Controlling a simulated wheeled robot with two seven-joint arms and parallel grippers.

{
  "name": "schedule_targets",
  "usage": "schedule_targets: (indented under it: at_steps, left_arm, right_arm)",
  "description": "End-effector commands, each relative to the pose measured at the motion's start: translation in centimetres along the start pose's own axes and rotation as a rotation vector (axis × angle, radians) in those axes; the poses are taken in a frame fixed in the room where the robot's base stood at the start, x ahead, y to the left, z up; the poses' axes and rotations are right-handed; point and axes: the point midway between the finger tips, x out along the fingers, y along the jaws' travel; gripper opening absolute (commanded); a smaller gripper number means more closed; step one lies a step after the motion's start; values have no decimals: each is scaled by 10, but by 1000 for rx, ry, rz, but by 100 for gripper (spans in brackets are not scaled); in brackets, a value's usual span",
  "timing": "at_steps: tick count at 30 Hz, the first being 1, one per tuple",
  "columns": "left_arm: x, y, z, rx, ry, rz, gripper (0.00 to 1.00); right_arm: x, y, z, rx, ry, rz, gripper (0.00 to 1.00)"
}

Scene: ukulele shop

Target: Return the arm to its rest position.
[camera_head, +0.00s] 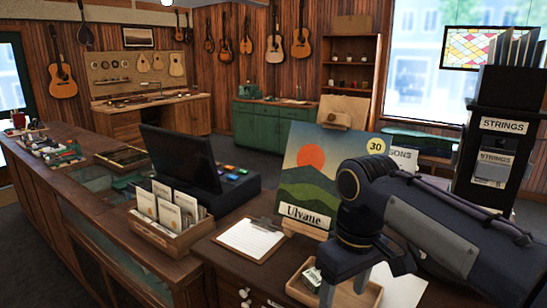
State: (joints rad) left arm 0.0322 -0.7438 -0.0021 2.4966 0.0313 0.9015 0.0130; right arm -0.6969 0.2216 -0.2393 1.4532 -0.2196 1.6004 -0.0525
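One of my arms, dark blue and grey, comes in from the right side of the head view. Its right gripper (345,284) points down over a small wooden tray (296,288) on the counter. The two grey fingers are apart, and tray wood shows between them. A small dark-and-pale item (312,278) lies in the tray beside the left finger; the arm hides part of the tray. My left gripper is not in view.
A clipboard (250,238), a box of packets (165,222), a register (185,160) and a landscape picture (310,175) stand on the counter left of the arm. A black strings rack (495,135) rises behind the forearm at right. White paper (404,288) lies under the arm.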

Motion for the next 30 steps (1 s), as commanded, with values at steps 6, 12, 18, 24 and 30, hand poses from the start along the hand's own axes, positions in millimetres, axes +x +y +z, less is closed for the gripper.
schedule_targets:
  at_steps: [6, 12, 18, 24, 30]
  left_arm:
    - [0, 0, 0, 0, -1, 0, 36]
    - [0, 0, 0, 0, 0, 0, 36]
    - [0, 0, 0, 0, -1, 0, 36]
    - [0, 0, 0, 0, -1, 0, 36]
    - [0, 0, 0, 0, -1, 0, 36]
  right_arm:
    - [10, 15, 26, 63, 54, -60, 62]
    - [24, 27, 63, 155, 138, -128, 62]
    - [51, 29, 117, 312, 280, -196, 62]
    - [94, 12, 169, 522, 455, -212, 62]
    - [121, 0, 187, 628, 534, -193, 62]
